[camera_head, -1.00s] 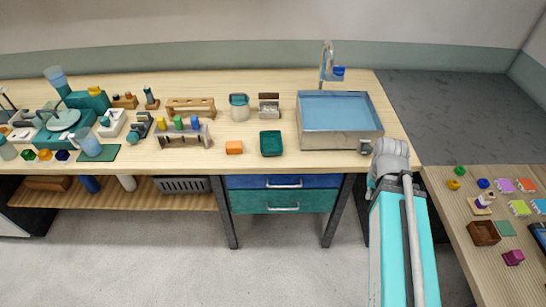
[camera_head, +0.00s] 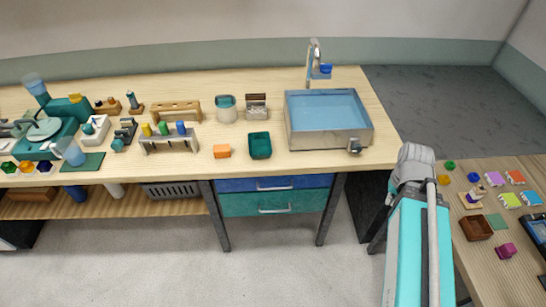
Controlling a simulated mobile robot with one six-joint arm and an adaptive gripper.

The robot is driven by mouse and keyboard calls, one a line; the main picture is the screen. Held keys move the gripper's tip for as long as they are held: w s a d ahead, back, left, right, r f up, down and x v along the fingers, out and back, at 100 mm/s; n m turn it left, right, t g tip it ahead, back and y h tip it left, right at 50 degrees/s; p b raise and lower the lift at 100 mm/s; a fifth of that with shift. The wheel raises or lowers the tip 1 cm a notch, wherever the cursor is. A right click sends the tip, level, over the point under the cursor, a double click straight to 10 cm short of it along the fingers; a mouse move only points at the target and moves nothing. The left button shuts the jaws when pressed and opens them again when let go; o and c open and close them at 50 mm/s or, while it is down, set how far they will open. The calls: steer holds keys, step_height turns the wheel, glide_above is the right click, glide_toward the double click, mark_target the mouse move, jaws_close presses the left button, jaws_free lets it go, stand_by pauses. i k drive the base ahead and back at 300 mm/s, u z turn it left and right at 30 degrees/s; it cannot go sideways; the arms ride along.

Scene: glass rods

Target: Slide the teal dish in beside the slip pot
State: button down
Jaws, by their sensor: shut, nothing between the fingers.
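The teal dish (camera_head: 260,146) is a small square open dish on the long wooden bench, left of the sink. The slip pot seems to be the pale jar with a teal rim (camera_head: 227,109), standing behind the dish and to its left. The dish and jar are clearly apart. My arm rises at the right of the view, well right of the dish. Its grey joint is near the bench's right end, and I cannot make out the gripper's fingers.
A wooden rack (camera_head: 176,112) stands left of the jar.

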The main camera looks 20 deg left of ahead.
mark_target(259, 145)
steer(key=z, duration=0.45)
steer(key=k, duration=1.4)
steer(key=u, duration=0.7)
steer(key=i, duration=1)
